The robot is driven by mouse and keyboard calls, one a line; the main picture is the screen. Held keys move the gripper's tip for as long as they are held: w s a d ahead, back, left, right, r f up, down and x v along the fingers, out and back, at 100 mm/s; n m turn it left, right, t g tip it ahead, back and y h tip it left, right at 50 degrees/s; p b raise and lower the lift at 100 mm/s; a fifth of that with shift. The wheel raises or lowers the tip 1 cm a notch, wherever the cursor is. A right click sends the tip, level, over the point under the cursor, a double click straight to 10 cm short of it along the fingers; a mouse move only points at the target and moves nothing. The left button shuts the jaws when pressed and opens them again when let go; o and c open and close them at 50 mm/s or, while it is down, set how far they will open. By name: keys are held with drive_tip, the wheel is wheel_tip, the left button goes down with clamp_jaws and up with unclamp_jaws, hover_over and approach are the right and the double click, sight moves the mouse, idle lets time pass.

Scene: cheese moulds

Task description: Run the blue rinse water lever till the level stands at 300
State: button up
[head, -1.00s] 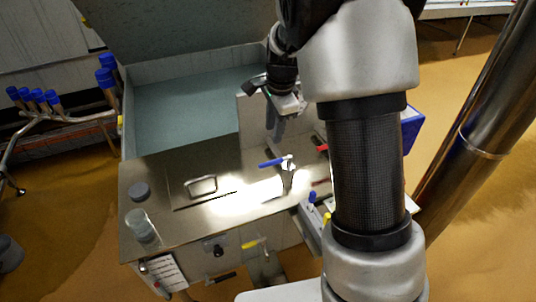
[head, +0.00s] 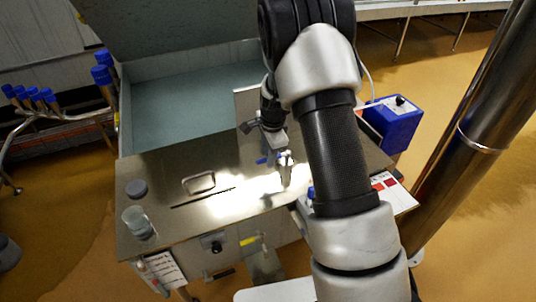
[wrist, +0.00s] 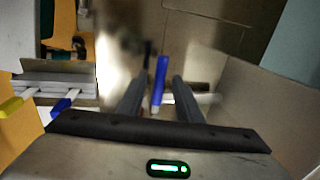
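The blue rinse water lever (head: 262,160) sits on the small tap (head: 285,172) on the steel bench. In the wrist view the blue lever (wrist: 161,78) lies between the two fingers of my gripper (wrist: 160,92), with gaps on both sides. My gripper is open; in the head view my gripper (head: 276,150) is low over the tap and partly hides it. A clear container (head: 138,223) stands at the bench's front left corner. I cannot read any level mark or water in it.
A tank (head: 190,100) with a raised wall stands behind the bench (head: 165,205). A grey round piece (head: 137,188) lies left. A blue box (head: 394,125) stands right. Another blue lever (wrist: 66,102) and a yellow lever (wrist: 12,107) show at the wrist view's left.

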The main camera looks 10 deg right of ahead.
clamp_jaws()
drive_tip(key=shift+s+d, duration=0.1)
drive_tip(key=s+d+n+g+y+b, duration=0.1)
drive_tip(key=d+n, duration=0.3)
drive_tip(key=n, duration=0.4)
drive_tip(key=s+d+n+g+b, duration=0.1)
drive_tip(key=s+d+n+b, duration=0.2)
drive_tip(key=n, duration=0.6)
drive_tip(key=shift+s+d+y, duration=0.4)
drive_tip(key=shift+s+d, duration=0.1)
drive_tip(key=shift+d, duration=0.15)
idle(0.3)
